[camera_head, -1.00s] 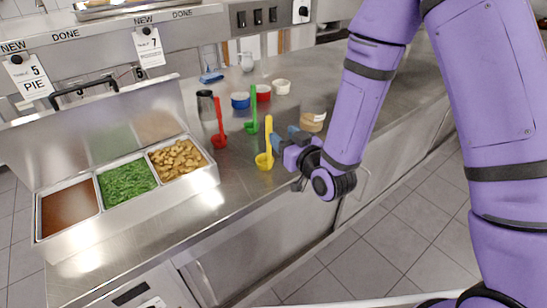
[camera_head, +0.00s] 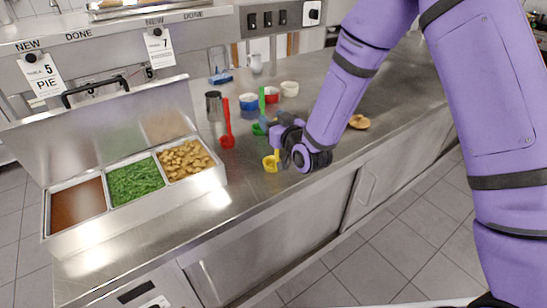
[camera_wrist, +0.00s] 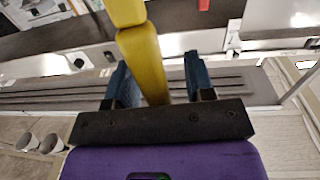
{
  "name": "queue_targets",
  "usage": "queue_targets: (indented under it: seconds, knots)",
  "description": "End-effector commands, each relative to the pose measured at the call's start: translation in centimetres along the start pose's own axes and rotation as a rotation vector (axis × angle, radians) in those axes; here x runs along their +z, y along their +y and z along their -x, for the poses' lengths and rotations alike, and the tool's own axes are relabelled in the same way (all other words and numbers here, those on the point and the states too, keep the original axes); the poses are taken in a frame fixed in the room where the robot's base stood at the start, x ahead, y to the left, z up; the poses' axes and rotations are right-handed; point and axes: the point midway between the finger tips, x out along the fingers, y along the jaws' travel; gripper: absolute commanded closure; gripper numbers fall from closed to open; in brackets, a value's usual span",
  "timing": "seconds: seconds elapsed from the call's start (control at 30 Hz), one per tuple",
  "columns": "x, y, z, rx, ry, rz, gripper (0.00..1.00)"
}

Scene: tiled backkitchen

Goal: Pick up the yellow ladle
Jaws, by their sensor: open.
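The yellow ladle (camera_head: 271,163) stands on the steel counter near its front edge, its bowl at the bottom. My gripper (camera_head: 274,128) is at its upright handle and hides the upper part in the head view. In the wrist view, the yellow handle (camera_wrist: 146,62) rises between the two blue fingers of my gripper (camera_wrist: 161,78). The handle is nearer the left finger, with a clear gap to the right finger. The fingers are open; I cannot tell whether the left one touches the handle.
A red ladle (camera_head: 227,139) and a green ladle (camera_head: 262,102) stand close by on the left and behind. Blue (camera_head: 248,102), red (camera_head: 271,95) and cream (camera_head: 289,89) bowls are further back. A food tray (camera_head: 130,208) is at left. A bun-like item (camera_head: 359,122) lies right.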

Motion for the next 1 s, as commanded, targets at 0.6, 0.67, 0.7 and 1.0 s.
queue_targets:
  seconds: [0.6,0.67,0.7,1.0]
  knots:
    - [0.0,0.0,0.0,0.000,0.000,0.000,1.00]
    - [0.0,0.0,0.0,0.000,0.000,0.000,1.00]
    - [-0.1,0.0,0.0,0.000,0.001,0.000,1.00]
    - [-1.6,0.3,-1.2,0.001,0.004,0.000,1.00]
